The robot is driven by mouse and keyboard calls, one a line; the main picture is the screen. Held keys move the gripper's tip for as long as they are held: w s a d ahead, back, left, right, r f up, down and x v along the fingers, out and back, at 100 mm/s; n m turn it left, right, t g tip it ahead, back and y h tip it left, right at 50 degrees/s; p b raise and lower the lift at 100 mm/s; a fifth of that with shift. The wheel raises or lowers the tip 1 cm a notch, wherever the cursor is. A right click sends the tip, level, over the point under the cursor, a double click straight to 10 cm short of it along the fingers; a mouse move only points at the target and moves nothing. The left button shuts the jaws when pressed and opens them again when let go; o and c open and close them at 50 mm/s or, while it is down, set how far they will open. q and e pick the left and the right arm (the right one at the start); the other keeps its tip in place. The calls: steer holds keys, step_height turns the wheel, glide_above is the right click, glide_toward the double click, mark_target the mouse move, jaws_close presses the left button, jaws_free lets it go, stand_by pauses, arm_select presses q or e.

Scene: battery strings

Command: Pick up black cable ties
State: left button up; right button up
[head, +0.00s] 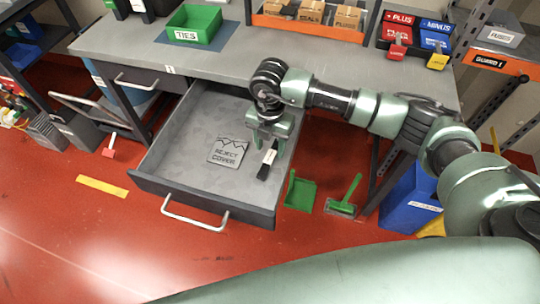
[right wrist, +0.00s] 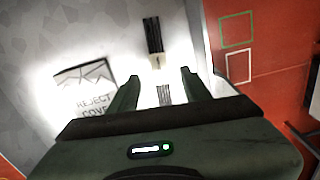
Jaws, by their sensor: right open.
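The black cable ties (head: 267,160) lie as a narrow bundle with a white band on the floor of the open grey drawer (head: 188,135), near its right side. They also show in the right wrist view (right wrist: 153,36), running from beyond the fingertips down into the gap between the fingers. My left gripper is not in view.
A plate marked REJECT COVER (head: 228,152) lies left of the ties in the drawer. A green TIES tray (head: 194,24), an orange rack of boxes (head: 306,25) and red and blue bins stand on the bench (head: 240,47). A green dustpan (head: 300,194) is on the red floor.

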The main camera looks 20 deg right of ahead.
mark_target(270, 156)
step_height(270, 156, down, 4)
steer(key=shift+w, duration=0.1)
jaws_close()
steer(key=shift+r, duration=0.1)
